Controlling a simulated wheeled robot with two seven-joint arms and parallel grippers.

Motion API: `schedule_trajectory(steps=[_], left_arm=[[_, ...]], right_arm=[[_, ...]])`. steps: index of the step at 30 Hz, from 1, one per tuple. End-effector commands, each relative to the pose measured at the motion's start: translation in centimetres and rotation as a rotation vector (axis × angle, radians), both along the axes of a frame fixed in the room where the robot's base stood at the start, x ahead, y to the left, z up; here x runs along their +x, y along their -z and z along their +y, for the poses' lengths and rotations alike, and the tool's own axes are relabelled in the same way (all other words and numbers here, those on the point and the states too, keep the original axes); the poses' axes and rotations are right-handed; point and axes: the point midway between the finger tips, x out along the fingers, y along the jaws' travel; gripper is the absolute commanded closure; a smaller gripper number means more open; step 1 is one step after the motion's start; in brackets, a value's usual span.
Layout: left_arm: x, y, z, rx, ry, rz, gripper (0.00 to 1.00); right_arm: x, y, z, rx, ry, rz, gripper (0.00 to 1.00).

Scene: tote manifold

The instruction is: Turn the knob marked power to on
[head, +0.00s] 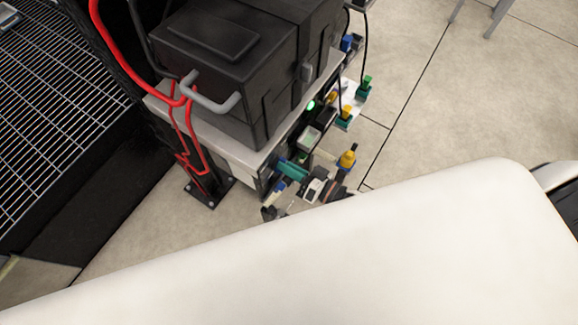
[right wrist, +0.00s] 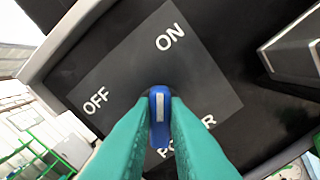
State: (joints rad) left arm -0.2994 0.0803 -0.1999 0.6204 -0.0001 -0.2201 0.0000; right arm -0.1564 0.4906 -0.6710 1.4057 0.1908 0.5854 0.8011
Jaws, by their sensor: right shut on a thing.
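The power knob (right wrist: 159,128) is blue with a white line, on a dark panel plate (right wrist: 130,62) marked OFF at the left, ON at the top and POWER below, partly hidden. In the head view my right gripper (head: 292,171) is at the front of the equipment rack, and the knob cannot be made out there. My left gripper is not in view.
A black case (head: 215,60) with a grey handle sits on top of the rack (head: 205,130). Red cables hang at its left, beside a dark metal grating (head: 50,60). Several coloured connectors (head: 346,113) stick out along the rack's front. Open floor lies to the right.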

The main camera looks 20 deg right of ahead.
Motion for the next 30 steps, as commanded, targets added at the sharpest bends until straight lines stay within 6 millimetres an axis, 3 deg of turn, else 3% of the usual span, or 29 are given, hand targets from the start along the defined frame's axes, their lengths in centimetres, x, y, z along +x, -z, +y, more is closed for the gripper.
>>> schedule_trajectory(steps=[24,25,28,30], left_arm=[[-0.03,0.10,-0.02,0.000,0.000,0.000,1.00],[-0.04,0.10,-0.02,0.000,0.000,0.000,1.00],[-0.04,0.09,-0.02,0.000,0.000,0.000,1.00],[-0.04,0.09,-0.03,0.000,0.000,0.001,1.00]], right_arm=[[0.01,0.10,-0.10,0.089,0.001,0.072,1.00],[0.01,0.09,-0.09,0.089,0.001,0.072,0.81],[0.01,0.09,-0.09,0.089,0.000,0.071,0.65],[0.01,0.08,-0.08,0.090,0.001,0.071,0.65]])
